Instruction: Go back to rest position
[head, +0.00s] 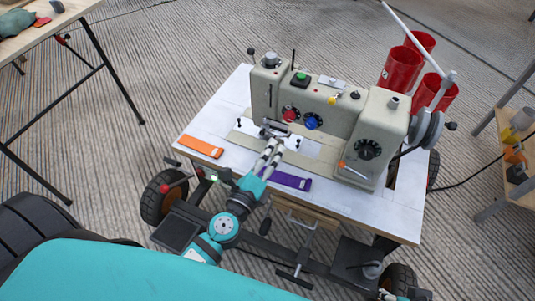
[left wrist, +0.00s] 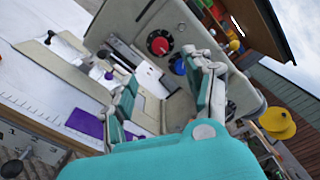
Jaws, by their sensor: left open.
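My left gripper (head: 270,155) is over the front of the sewing machine's bed in the head view, its fingers pointing toward the machine. In the left wrist view the fingers of this gripper (left wrist: 168,95) stand apart with nothing held between them. The beige sewing machine (head: 325,115) stands on a white-topped table (head: 345,203). It also fills much of the left wrist view (left wrist: 125,25). A small pale and teal piece at the bottom edge of the head view seems to be my right gripper (head: 388,294), mostly cut off.
An orange strip (head: 201,147) and a purple strip (head: 287,180) lie along the table's front edge, the purple one close beside my left arm. Red cylinders (head: 402,68) stand behind the machine. Wooden tables stand at upper left (head: 75,8) and right (head: 518,180).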

